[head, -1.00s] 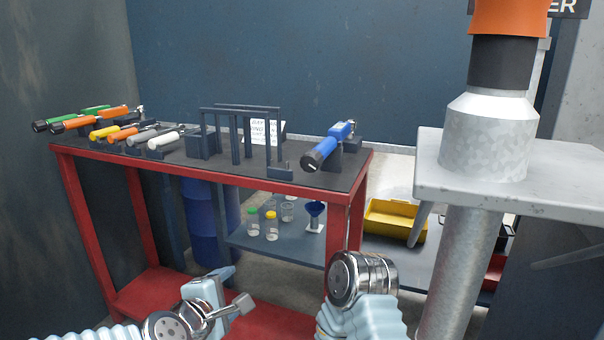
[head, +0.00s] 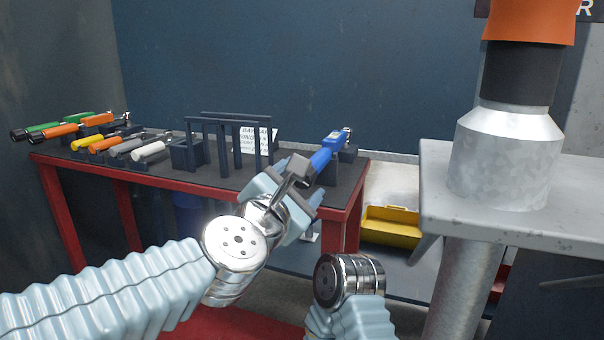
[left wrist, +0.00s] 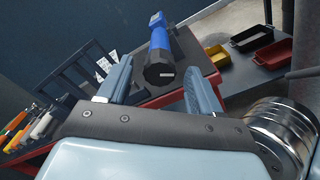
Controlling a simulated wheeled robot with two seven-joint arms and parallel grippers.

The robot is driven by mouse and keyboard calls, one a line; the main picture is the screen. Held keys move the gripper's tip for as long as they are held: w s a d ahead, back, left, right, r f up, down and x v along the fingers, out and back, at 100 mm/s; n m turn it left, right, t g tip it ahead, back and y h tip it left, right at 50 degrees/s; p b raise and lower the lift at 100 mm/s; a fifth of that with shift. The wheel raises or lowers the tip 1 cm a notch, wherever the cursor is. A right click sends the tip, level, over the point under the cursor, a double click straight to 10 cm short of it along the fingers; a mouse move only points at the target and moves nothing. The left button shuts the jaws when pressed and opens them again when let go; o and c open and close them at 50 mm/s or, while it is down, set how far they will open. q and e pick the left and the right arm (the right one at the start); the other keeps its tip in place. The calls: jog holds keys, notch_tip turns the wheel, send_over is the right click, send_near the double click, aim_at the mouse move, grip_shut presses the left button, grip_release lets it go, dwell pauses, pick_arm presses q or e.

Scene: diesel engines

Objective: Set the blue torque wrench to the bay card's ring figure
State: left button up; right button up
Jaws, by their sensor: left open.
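The blue torque wrench (head: 328,152) lies in a dark holder at the right end of the red bench, its dark knob end toward me. In the head view my left gripper (head: 296,178) is at its near end and hides part of the knob. In the left wrist view the wrench (left wrist: 160,48) shows its dark end cap between and beyond the two fingers of my open left gripper (left wrist: 160,88); no contact is visible. The white bay card (head: 256,138) stands behind a dark frame; its print is too small to read. My right arm shows, but its gripper does not.
Several coloured-handled tools (head: 98,132) lie in a row at the bench's left. The dark frame (head: 228,145) stands mid-bench. A yellow bin (head: 392,226) sits beyond the bench, and a grey table (head: 500,210) with a metal cylinder stands at the right.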

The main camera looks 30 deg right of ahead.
pick_arm(q)
jog(key=shift+x, duration=1.1)
jog(key=shift+c, duration=0.2)
jog(key=c, duration=1)
